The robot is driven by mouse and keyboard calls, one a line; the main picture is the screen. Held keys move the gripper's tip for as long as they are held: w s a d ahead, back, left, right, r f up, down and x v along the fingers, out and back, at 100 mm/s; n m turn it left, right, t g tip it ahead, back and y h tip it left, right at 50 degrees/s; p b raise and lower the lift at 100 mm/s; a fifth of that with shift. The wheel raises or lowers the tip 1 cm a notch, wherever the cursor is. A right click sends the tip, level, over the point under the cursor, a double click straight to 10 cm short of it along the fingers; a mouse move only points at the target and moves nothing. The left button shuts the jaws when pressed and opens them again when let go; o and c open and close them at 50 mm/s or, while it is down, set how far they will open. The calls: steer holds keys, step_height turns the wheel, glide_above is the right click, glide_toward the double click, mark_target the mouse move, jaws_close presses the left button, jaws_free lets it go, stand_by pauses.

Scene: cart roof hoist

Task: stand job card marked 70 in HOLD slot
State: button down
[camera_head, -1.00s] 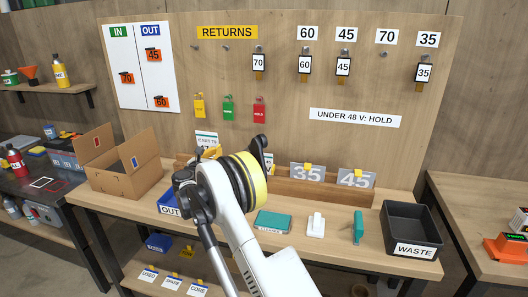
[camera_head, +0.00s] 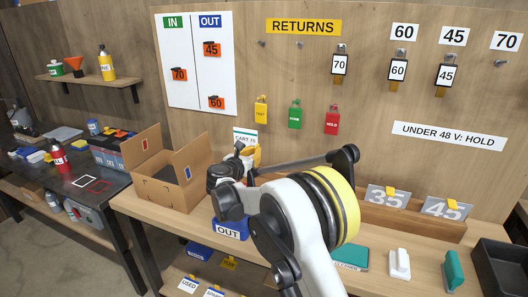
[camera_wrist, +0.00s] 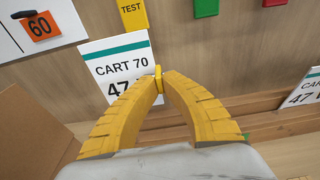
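The job card, white with a green stripe and reading CART 70 and 47 (camera_wrist: 115,68), is upright in front of the wall in the wrist view. Its lower part is hidden by a finger. It also shows in the head view (camera_head: 245,136). My gripper (camera_wrist: 158,84) has its yellow fingertips shut on the card's small yellow tab. In the head view my gripper (camera_head: 251,157) is just below the card, partly hidden by my arm. A sign reading UNDER 48 V: HOLD (camera_head: 449,136) is on the wall. I cannot make out a HOLD slot.
Another CART card (camera_wrist: 306,91) stands at the right of the wrist view. A cardboard box (camera_head: 170,180) stands left of my gripper. A wooden rack (camera_head: 448,228) with 35 and 45 plates runs along the bench back.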

steer(key=shift+f, duration=0.15)
steer(key=shift+f+b, duration=2)
steer(key=shift+f, duration=0.8)
steer(key=shift+f, duration=0.15)
steer(key=shift+f+b, duration=1.05)
steer(key=shift+f, duration=0.35)
steer(key=c, duration=1)
jaws_free()
